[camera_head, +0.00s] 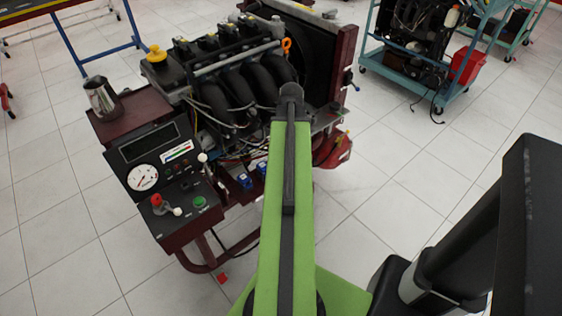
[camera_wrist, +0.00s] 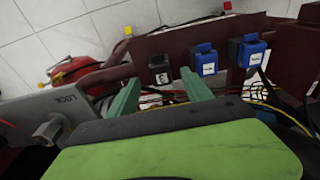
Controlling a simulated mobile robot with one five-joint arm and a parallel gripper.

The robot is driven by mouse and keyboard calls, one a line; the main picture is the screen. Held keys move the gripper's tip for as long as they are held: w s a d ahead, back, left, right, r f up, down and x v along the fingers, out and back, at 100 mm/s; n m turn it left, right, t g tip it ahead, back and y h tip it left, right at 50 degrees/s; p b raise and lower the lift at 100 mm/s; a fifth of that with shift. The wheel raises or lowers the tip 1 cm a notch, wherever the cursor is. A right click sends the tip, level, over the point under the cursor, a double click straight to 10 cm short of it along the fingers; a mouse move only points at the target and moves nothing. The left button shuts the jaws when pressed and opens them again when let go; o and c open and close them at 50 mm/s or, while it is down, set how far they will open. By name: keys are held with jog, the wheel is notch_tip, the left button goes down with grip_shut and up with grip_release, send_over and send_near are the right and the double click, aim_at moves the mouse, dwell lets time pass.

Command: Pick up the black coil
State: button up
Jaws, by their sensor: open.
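Several black coil-like blocks (camera_head: 207,42) sit in a row on top of the engine (camera_head: 235,70) in the head view; I cannot tell which one is the black coil. My gripper (camera_wrist: 160,77) shows in the wrist view as two green fingers, spread apart with nothing held between them. They point towards a dark red panel (camera_wrist: 180,42) and a small black part (camera_wrist: 159,69) on it, whose identity is unclear. The fingers are not seen in the head view, where my arm covers part of the engine's front. No coil is clearly seen in the wrist view.
Blue connectors (camera_wrist: 205,59) sit right of the fingers, with loose wires (camera_wrist: 265,105) below. A gauge panel (camera_head: 160,165), a metal jug (camera_head: 102,98) and a yellow cap (camera_head: 156,54) stand at the left. A blue-green cart (camera_head: 455,98) is behind right.

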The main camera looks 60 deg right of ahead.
jog(key=f+b, duration=0.3)
jog(key=w+f+b, duration=0.1)
jog(key=f, duration=0.1)
jog(key=shift+d+f+b, duration=0.15)
jog(key=shift+b, duration=0.2)
jog(key=shift+r, duration=0.2)
jog(key=shift+c, duration=0.5)
grip_shut()
